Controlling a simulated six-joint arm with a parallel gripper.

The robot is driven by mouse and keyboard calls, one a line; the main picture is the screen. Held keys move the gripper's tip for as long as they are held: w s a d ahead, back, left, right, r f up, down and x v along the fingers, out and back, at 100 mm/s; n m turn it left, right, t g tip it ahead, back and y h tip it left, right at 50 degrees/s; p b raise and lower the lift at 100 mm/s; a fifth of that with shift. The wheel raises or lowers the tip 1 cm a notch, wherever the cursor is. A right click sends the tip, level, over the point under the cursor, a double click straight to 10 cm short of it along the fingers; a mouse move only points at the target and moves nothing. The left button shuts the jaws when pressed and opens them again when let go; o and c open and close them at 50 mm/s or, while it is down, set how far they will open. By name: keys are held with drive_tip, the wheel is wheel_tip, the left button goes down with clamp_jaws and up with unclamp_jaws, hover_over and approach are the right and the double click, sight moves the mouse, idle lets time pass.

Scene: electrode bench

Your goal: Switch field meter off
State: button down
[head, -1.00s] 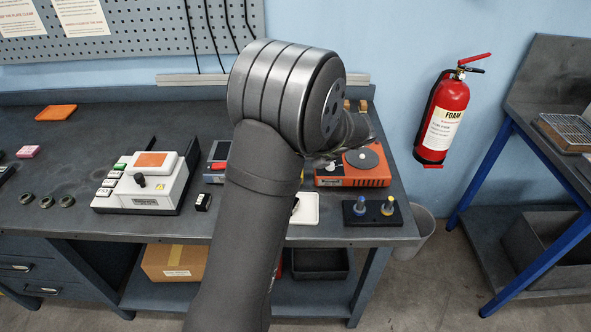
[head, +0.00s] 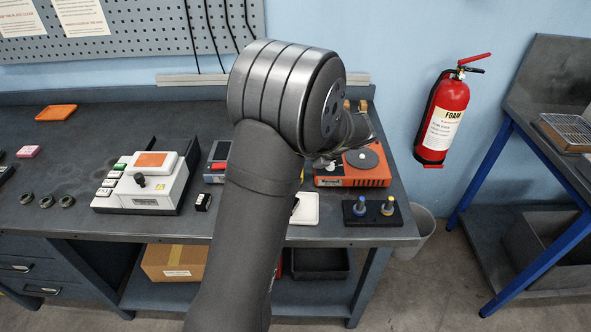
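No label that I can read names the field meter. A small grey meter-like device (head: 217,160) with a dark screen and a red part stands mid-bench, its right side hidden behind my arm. A white instrument (head: 150,182) with an orange panel, a black knob and a column of keys stands left of it. My arm crosses the middle of the view. My gripper (head: 322,161) is mostly hidden behind the wrist, low over the left part of an orange box (head: 352,170) with a round grey disc. Its fingers are too small and covered to judge, and contact is unclear.
A black block (head: 372,212) with blue and yellow posts stands at the bench's front right. A white tray (head: 305,209) lies beside it, partly behind my arm. Several dark rings (head: 46,201) and an orange tray (head: 56,112) lie left. The back left bench top is mostly clear.

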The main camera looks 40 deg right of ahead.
drive_tip(key=shift+f, duration=0.1)
idle(0.3)
drive_tip(key=shift+f, duration=0.35)
drive_tip(key=shift+f, duration=0.45)
idle(0.6)
drive_tip(key=shift+r, duration=0.9)
drive_tip(key=shift+r, duration=2.5)
